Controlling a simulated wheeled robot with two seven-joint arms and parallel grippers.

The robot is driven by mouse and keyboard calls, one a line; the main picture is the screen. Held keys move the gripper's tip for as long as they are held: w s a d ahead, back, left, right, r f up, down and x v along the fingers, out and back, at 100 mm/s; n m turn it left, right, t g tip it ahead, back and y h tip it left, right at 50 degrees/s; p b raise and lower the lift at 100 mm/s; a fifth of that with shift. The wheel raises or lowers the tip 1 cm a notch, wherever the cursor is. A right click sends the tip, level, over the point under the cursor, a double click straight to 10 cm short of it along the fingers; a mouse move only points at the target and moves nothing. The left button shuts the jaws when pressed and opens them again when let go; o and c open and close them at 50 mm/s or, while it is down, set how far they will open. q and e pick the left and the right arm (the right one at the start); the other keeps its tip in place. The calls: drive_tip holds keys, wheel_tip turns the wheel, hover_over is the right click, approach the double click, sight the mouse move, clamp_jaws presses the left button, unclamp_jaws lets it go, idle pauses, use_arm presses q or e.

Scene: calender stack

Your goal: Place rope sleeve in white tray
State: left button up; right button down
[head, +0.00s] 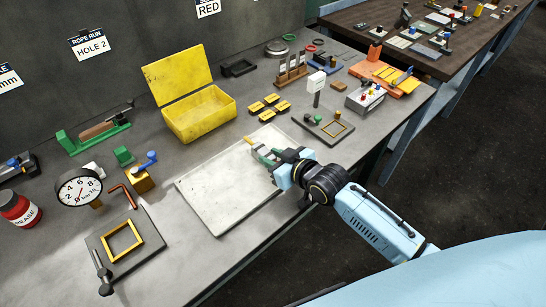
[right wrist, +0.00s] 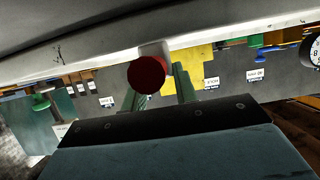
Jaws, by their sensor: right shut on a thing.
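The white tray (head: 215,200) lies flat near the middle of the bench. My right gripper (head: 264,153) reaches in from the right over the tray's right part, low above it. Its green fingers (right wrist: 162,92) are shut on a small piece that I take for the rope sleeve. In the right wrist view the sleeve shows a dark red round end (right wrist: 146,75), close to the pale tray surface (right wrist: 215,35). In the head view a small yellow-orange tip (head: 248,140) shows just beyond the fingers. Whether it touches the tray is unclear. My left gripper is out of view.
An open yellow box (head: 200,115) stands behind the tray, with small yellow-black blocks (head: 268,103) to its right. A dial gauge (head: 79,188) and a gold-framed plate (head: 122,243) stand left. The tray's left and front parts are bare.

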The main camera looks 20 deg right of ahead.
drive_tip(key=shift+s+f, duration=0.25)
drive_tip(key=shift+f, duration=0.4)
drive_tip(key=c, duration=1.1)
unclamp_jaws()
drive_tip(key=shift+s+a+f, duration=0.1)
drive_tip(key=shift+s+f, duration=0.05)
drive_tip(key=shift+f, duration=0.05)
drive_tip(key=shift+r, duration=0.25)
drive_tip(key=v, duration=0.4)
drive_tip(key=r+p+v, duration=0.1)
drive_tip(key=v, duration=0.7)
drive_tip(key=shift+w+r+p, duration=0.15)
drive_tip(key=shift+w+p, duration=0.2)
drive_tip(key=shift+w, duration=0.05)
